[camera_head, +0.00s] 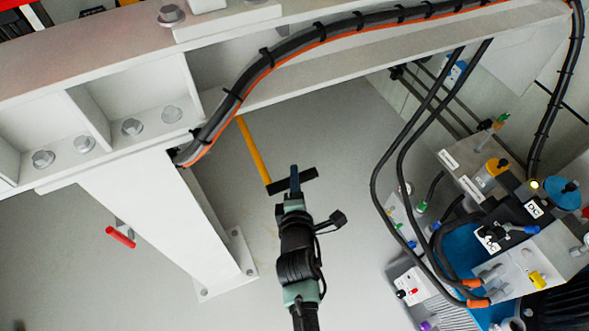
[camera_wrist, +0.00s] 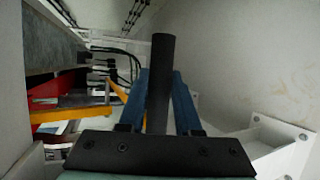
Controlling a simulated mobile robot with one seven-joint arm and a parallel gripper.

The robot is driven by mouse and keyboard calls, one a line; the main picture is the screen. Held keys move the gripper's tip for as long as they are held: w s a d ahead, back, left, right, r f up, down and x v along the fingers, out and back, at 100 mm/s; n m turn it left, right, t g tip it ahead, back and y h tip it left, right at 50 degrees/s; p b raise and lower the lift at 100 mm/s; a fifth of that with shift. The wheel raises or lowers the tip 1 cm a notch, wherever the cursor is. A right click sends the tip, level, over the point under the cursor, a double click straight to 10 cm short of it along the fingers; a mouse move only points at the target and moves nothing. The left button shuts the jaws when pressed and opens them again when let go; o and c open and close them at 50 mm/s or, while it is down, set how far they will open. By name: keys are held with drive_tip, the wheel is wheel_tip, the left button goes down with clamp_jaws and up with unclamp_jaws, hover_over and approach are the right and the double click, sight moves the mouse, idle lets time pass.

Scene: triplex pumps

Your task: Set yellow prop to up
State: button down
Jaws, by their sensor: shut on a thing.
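The yellow prop (camera_head: 253,150) is a thin yellow bar that hangs from under the white beam. It slants down to the right and ends at a black crosswise handle (camera_head: 308,177). My gripper (camera_head: 294,182) meets this handle from below with its blue fingers shut on it. In the wrist view, the black round handle (camera_wrist: 160,80) stands between the two blue fingers. A yellow bar (camera_wrist: 75,115) shows at the left of that view, partly hidden behind my gripper. The upper end of the prop is hidden by the beam and cables.
A white beam (camera_head: 90,65) with a thick cable bundle (camera_head: 330,32) runs above. A white post (camera_head: 165,220) stands left of my arm. A red handle (camera_head: 120,237) is beyond it. Hoses and valve blocks (camera_head: 480,165) crowd the right. Grey floor is open around my gripper.

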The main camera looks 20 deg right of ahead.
drive_tip(key=shift+g, duration=0.8)
wheel_tip(320, 180, up, 11)
drive_tip(key=p, duration=1.3)
drive_tip(key=shift+f, duration=0.15)
drive_tip(key=r+p, duration=0.3)
drive_tip(key=shift+w, duration=0.25)
drive_tip(key=shift+w+r, duration=0.15)
drive_tip(key=c, duration=0.6)
unclamp_jaws()
drive_tip(key=shift+r, duration=0.1)
drive_tip(key=shift+s+f, duration=0.2)
drive_tip(key=p+v, duration=0.1)
drive_tip(key=v, duration=1.2)
drive_tip(key=shift+p, duration=0.4)
